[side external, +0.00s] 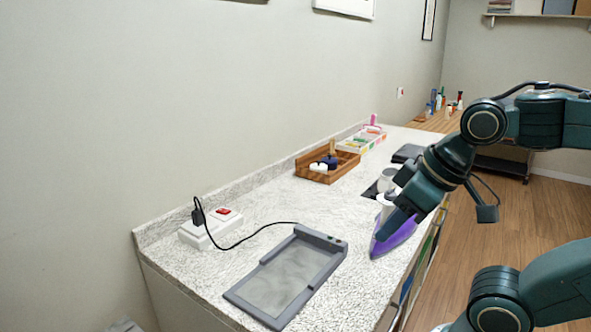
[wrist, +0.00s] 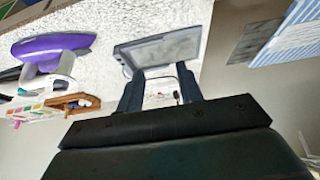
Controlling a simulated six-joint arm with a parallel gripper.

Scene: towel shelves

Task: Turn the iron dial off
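The purple iron (side external: 396,240) is on the counter near its front edge, right of the grey tray. In the wrist view the purple iron (wrist: 48,44) is at the upper left, with pale parts beside it. I cannot make out its dial in either view. My gripper (side external: 392,226) appears just in front of the iron in the side view and hides part of it; I cannot tell if they touch. In the wrist view my gripper (wrist: 160,88) is open, its two fingers apart with nothing between them. The iron is left of the fingers there.
The grey tray (side external: 327,241) lies on the white speckled counter (side external: 250,210). A white power strip (side external: 207,231) with a red switch and black cord stands behind it. A wooden box (side external: 307,175) and a white tray of coloured items (side external: 357,144) stand farther back.

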